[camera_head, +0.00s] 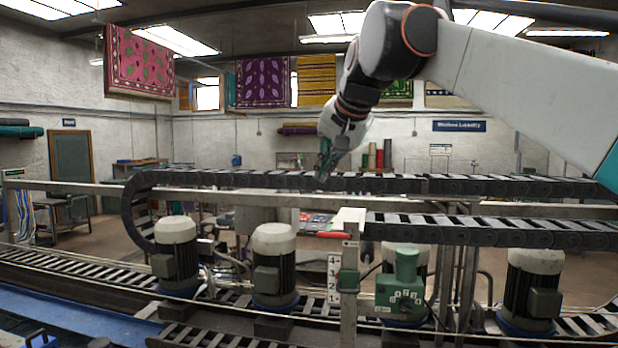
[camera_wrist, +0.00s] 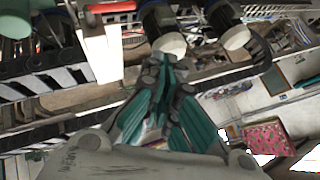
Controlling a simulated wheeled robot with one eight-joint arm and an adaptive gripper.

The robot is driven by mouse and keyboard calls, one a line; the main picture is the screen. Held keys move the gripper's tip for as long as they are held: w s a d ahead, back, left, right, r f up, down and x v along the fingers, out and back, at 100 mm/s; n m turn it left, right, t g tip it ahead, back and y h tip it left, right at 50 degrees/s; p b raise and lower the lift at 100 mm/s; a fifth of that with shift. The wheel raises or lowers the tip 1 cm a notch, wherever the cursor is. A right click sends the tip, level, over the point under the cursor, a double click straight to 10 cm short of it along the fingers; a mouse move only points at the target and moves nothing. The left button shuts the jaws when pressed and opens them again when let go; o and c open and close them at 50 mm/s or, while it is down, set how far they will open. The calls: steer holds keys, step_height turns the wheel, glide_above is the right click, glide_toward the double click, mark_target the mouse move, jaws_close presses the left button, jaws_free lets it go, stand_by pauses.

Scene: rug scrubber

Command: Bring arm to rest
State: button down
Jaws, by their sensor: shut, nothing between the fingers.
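My arm reaches in from the upper right in the head view and bends down at the elbow. My gripper (camera_head: 322,172) hangs above the machine, close to the upper cable chain (camera_head: 460,184) in the picture. Whether it touches the chain cannot be told. In the wrist view my gripper (camera_wrist: 166,62) has its dark and teal fingers drawn together at the tips, with nothing between them. Beyond the tips lie the machine's frame and white-topped motors (camera_wrist: 171,44).
Several motors (camera_head: 274,262) stand in a row below the chains. A post with a red handle (camera_head: 333,235) and a green box (camera_head: 402,290) stand at the front. Rugs (camera_head: 140,62) hang at the back. Open air lies left of my arm.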

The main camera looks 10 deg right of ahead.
steer(key=s+d+f+n+h, duration=0.1)
steer(key=s+d+f+n, duration=0.15)
steer(key=s+f, duration=0.95)
steer(key=s+d+f+n+g+h, duration=0.1)
steer(key=s+d+f, duration=0.3)
steer(key=s+f, duration=0.85)
steer(key=s+d+f+n+h, duration=0.1)
steer(key=s+d+f+n, duration=0.15)
steer(key=s+f, duration=0.9)
steer(key=w+f+b, duration=0.2)
steer(key=f+b, duration=1.6)
steer(key=f, duration=0.2)
steer(key=w+f+b, duration=0.2)
steer(key=f+b, duration=1.7)
steer(key=f, duration=0.1)
steer(key=shift+d+f+m, duration=0.15)
steer(key=shift+d+m, duration=0.15)
steer(key=shift+d, duration=0.05)
steer(key=shift+d, duration=0.1)
